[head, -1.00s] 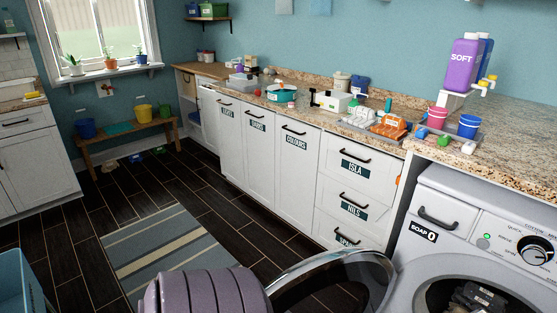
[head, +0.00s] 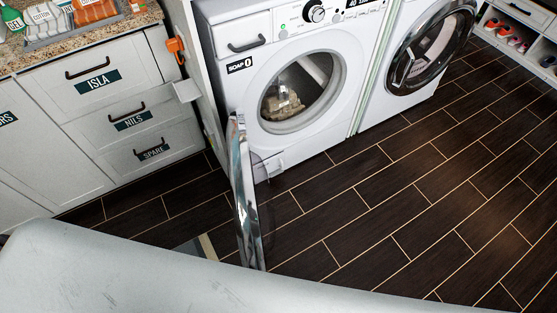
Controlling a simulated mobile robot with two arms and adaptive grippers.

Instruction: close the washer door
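The washer (head: 345,130) is a white front-loader with a SOAP drawer and a dial. Its round opening faces the room, and pale laundry (head: 284,108) shows inside the drum. The washer door (head: 246,195) stands wide open, swung out from the left side of the opening. It shows nearly edge-on as a narrow chrome rim, with its lower end over the dark floor. Neither of my grippers shows in the head view, so their distance from the door cannot be seen.
A second front-loader (head: 431,48) with its round door shut stands right of the washer. White drawers (head: 120,128) are at the left. A large pale surface fills the lower foreground, hiding floor. The dark tiled floor (head: 370,205) before the machines is clear. Shoe shelves (head: 520,38) stand top right.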

